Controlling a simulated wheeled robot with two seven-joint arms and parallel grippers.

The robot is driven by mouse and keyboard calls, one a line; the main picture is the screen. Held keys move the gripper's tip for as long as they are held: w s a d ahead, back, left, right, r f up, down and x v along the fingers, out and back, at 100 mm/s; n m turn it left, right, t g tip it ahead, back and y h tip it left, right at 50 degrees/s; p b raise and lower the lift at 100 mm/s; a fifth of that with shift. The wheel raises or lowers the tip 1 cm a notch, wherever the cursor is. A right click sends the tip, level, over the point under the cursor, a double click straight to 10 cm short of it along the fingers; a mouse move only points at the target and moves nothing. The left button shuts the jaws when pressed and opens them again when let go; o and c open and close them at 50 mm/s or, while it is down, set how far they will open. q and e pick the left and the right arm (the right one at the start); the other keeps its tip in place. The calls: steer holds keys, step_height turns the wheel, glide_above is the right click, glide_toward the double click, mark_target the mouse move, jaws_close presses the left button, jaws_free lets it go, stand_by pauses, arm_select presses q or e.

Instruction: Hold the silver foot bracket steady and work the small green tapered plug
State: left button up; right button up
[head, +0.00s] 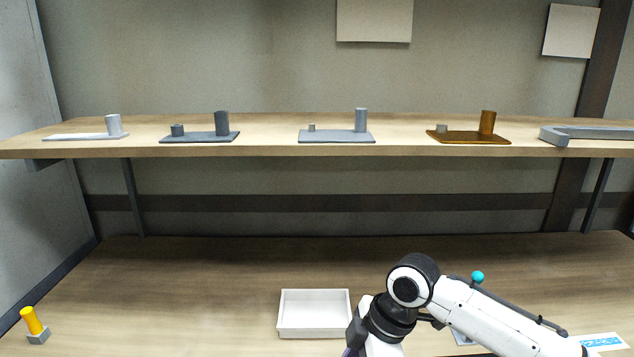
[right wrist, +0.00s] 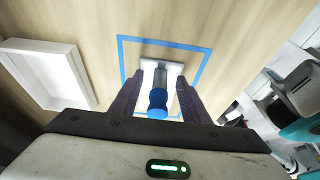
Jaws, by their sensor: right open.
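My right gripper (right wrist: 159,77) is open, with dark purple fingers. In the right wrist view a blue-topped round peg (right wrist: 157,98) stands between the fingers in the picture, over a pale silver plate (right wrist: 178,68); I cannot tell if the fingers touch it. This plate may be the silver foot bracket. In the head view my right arm hides most of this area. I cannot make out a green tapered plug. A teal ball (head: 477,277) shows behind my right arm. My left gripper is not in view.
A blue taped outline (right wrist: 198,72) surrounds the plate. A white tray (head: 314,332) stands left of my right arm. A yellow peg on a grey block (head: 38,338) is at far left. Several plates with posts, including a brown one (head: 468,138), line the shelf (head: 270,150) above.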

steer(key=v, duration=1.2)
